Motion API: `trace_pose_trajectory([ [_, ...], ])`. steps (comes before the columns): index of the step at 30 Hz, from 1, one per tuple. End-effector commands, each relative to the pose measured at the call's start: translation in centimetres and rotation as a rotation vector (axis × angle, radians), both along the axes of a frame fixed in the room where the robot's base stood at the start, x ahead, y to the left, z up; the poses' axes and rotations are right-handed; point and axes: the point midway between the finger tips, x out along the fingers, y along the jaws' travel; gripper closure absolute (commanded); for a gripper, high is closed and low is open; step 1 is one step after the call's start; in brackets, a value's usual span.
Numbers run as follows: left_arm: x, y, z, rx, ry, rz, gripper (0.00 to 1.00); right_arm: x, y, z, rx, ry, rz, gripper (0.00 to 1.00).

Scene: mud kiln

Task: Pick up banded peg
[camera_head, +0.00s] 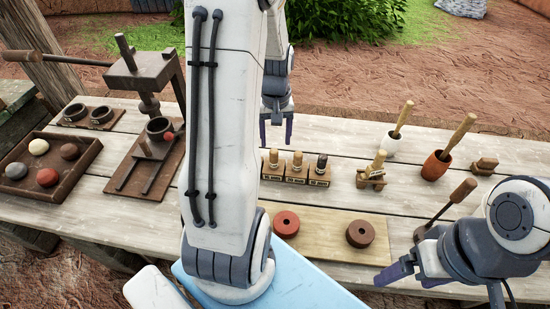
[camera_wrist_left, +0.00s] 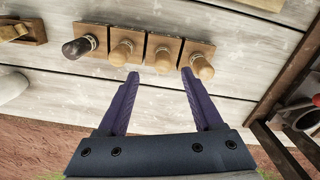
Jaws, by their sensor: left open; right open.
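A row of small wooden blocks holds upright pegs. Three show in the head view: two light wooden pegs (camera_head: 273,157) (camera_head: 297,160) and a dark-topped one (camera_head: 321,162). The left wrist view shows several: a dark peg (camera_wrist_left: 77,48) and light ones (camera_wrist_left: 121,52) (camera_wrist_left: 163,60) (camera_wrist_left: 202,67). Pale rings show around their lower parts; I cannot tell which is the banded peg. My left gripper (camera_head: 276,130) is open and empty behind the row. In the left wrist view its fingertips (camera_wrist_left: 160,73) flank one light peg without visible contact. My right gripper (camera_head: 440,288) is open at the front right.
A press (camera_head: 140,75) and ball tray (camera_head: 48,163) are left.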

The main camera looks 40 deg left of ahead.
Motion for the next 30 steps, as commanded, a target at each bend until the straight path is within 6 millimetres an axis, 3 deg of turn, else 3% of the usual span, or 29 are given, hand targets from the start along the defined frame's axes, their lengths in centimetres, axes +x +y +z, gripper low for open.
trace_pose_trajectory([
  [4,-0.1,-0.1,-2.6,-0.002,0.005,-0.001,0.32,0.0,0.0,0.0,0.000,0.000,0.000,0.13],
  [11,-0.1,0.0,-4.4,-0.001,0.003,-0.002,0.32,0.0,0.0,0.1,0.000,0.000,0.000,0.13],
  [21,-0.4,0.3,-8.9,-0.002,0.003,-0.002,0.32,0.0,0.0,0.6,0.000,0.000,0.000,0.13],
  [29,-0.3,0.4,-9.3,0.000,0.000,-0.003,0.32,0.0,0.0,0.6,0.000,0.000,0.000,0.13],
  [30,-0.3,0.4,-9.2,0.000,0.000,-0.003,0.36,0.0,0.0,0.6,0.000,0.000,0.000,0.13],
])
